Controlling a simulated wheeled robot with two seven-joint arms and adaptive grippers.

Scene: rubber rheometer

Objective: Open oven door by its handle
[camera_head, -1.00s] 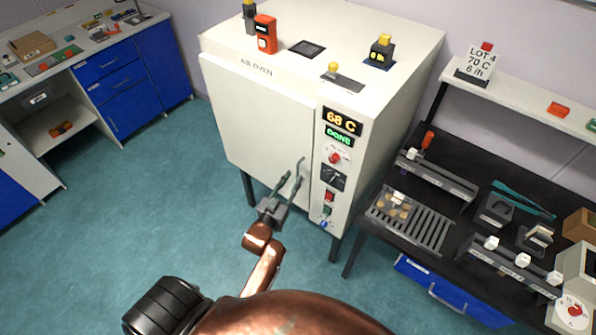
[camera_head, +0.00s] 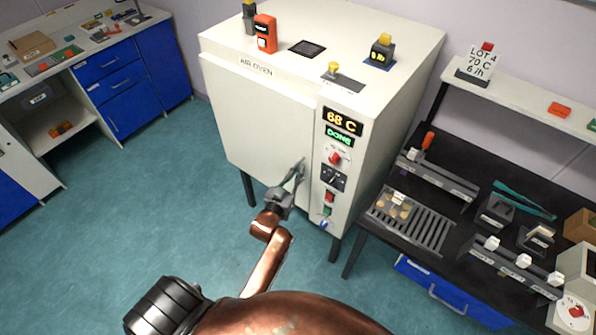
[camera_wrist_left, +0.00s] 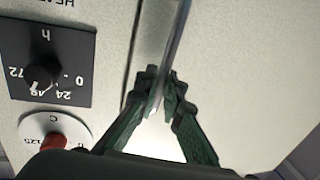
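The white air oven (camera_head: 330,60) stands on dark legs, and its front door (camera_head: 250,120) is closed. The upright grey handle (camera_head: 300,170) is near the door's right edge. My left gripper (camera_head: 294,181) is at the handle in the head view. In the left wrist view, its green-black fingers (camera_wrist_left: 162,92) lie on both sides of the metal handle (camera_wrist_left: 177,45), with their tips drawn in against it. The gripper looks shut on the handle. My right gripper is not in view.
The oven's control panel (camera_head: 335,165), with display, knobs and switches, is just right of the handle. A dark bench (camera_head: 465,150) with a slotted rack (camera_head: 425,233) stands at right. Blue cabinets (camera_head: 125,95) are at far left. The floor (camera_head: 150,210) before the door is clear.

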